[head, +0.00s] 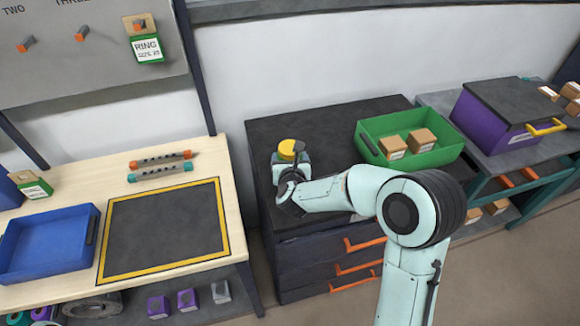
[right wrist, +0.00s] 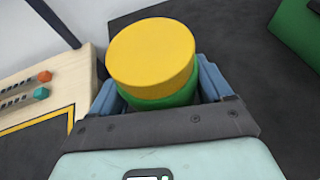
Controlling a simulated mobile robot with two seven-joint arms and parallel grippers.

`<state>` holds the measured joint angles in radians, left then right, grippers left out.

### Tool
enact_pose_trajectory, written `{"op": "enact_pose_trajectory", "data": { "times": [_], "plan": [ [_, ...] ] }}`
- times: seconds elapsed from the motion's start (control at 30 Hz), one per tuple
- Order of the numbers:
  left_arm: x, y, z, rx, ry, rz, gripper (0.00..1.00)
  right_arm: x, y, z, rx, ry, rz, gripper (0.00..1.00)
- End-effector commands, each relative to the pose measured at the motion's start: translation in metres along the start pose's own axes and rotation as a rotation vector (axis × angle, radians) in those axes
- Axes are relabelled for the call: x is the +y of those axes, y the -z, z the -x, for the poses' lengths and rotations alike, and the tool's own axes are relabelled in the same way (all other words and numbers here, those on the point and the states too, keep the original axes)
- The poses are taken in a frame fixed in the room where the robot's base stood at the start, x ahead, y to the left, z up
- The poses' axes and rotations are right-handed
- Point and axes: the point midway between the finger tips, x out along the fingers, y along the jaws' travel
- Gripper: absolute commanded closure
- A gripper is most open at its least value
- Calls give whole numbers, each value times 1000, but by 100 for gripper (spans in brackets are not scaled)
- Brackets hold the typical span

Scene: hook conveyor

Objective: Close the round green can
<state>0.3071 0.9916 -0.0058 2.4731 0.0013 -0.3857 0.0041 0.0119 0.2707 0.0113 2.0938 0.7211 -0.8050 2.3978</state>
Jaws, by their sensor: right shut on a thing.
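The round green can (right wrist: 172,98) stands on the dark cabinet top, with a yellow lid (right wrist: 151,54) over its top. In the head view the yellow lid (head: 288,148) shows above my right gripper (head: 291,159), and only a little green shows beside it. In the right wrist view, the blue fingers of my right gripper (right wrist: 165,88) are on both sides of the green body, below the lid. The gripper is shut on the can. Whether the lid is fully seated cannot be told. My left gripper is not in view.
A green crate (head: 440,158) with two cardboard boxes (head: 407,144) stands right of the can on the cabinet top (head: 330,122). A wooden table at left holds a blue tray (head: 45,270) and a black mat (head: 165,229). A purple bin (head: 480,124) stands far right.

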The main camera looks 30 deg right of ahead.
Motion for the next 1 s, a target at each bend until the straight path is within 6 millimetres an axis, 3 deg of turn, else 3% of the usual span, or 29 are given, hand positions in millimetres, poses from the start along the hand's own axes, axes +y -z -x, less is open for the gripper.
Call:
{"op": "enact_pose_trajectory", "data": {
  "times": [0.03, 0.2, 0.7, 0.73, 0.77, 0.8, 1.0],
  "plan": [
    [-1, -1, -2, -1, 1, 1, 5, 0, 11, -4, 3, 2, 4, 100],
    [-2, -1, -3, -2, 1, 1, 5, 0, 26, -11, -1, 1, 2, 100],
    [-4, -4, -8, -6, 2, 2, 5, 0, 30, -12, -2, 1, 1, 100],
    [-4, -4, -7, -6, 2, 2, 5, 0, 32, -12, 2, 1, 2, 11],
    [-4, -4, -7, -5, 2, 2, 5, 0, 31, -12, 2, 1, 2, 2],
    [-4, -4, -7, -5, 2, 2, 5, 0, 31, -12, 2, 1, 2, 0],
    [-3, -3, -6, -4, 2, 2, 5, 0, 30, -12, 1, 1, 1, 0]
  ]
}}
